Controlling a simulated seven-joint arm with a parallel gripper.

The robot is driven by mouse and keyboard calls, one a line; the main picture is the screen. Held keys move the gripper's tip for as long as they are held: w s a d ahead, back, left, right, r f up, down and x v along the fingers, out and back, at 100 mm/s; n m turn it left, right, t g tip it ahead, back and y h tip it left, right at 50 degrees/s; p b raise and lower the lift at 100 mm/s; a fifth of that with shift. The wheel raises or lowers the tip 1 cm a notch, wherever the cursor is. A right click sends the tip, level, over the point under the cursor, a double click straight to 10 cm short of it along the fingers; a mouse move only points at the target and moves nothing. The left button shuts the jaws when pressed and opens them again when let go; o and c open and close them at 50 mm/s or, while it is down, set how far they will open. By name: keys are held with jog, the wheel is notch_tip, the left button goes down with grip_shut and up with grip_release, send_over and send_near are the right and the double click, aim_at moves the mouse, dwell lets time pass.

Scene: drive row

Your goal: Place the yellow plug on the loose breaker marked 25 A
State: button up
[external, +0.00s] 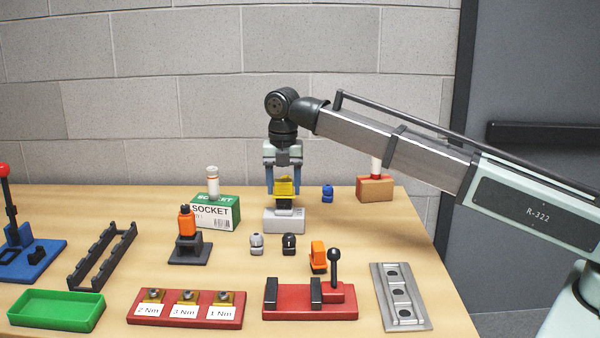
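A yellow piece (284,187), which looks like the yellow plug, is upright between the two blue fingers of my gripper (284,192). A dark part shows directly under it, above a light grey block (284,222) on the table. I cannot tell whether the yellow piece rests on that block or hangs just above it. The fingers point down on both sides of the yellow piece; whether they press on it is too small to tell. No 25 A marking is readable, so I cannot tell which thing is that breaker.
Small grey (256,244) and black (289,244) pieces and an orange one (318,257) stand in front. A green-white SOCKET box (216,212) is left, a brown box (375,189) and blue piece (327,193) right. A red fixture (310,313) is nearer the front.

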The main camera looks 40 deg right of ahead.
aim_at(284, 180)
jog(key=o, duration=0.5)
jog(key=shift+c, duration=0.2)
notch_tip(284, 180, up, 12)
jog(key=shift+r, duration=0.2)
dwell(0.4)
